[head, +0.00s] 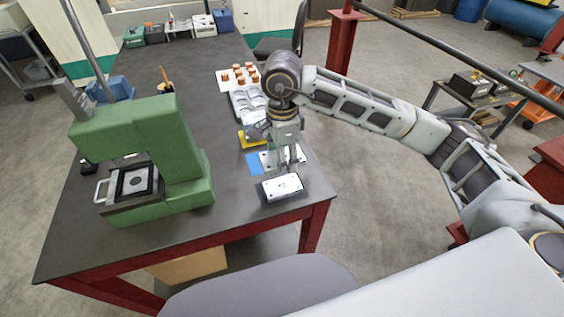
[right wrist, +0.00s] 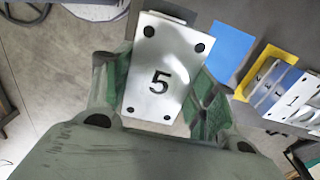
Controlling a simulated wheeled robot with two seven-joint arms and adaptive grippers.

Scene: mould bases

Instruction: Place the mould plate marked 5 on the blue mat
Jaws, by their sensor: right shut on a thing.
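The white mould plate marked 5 (right wrist: 160,82) is between the green-padded fingers of my right gripper (right wrist: 158,85), which is shut on it. Its number faces the wrist camera, with dark holes at its corners. In the head view the right gripper (head: 284,166) points down over the near right end of the table. The blue mat (right wrist: 231,47) lies beside the held plate, up and to the right in the wrist view. It is bare where seen. In the head view the blue mat (head: 254,164) shows just left of the gripper, partly covered. My left gripper is out of view.
A yellow mat (head: 246,139) lies beyond the blue one; a plate marked 1 (right wrist: 292,97) is near it. A green press (head: 185,150) stands left. The dark tabletop (head: 225,200) between is clear.

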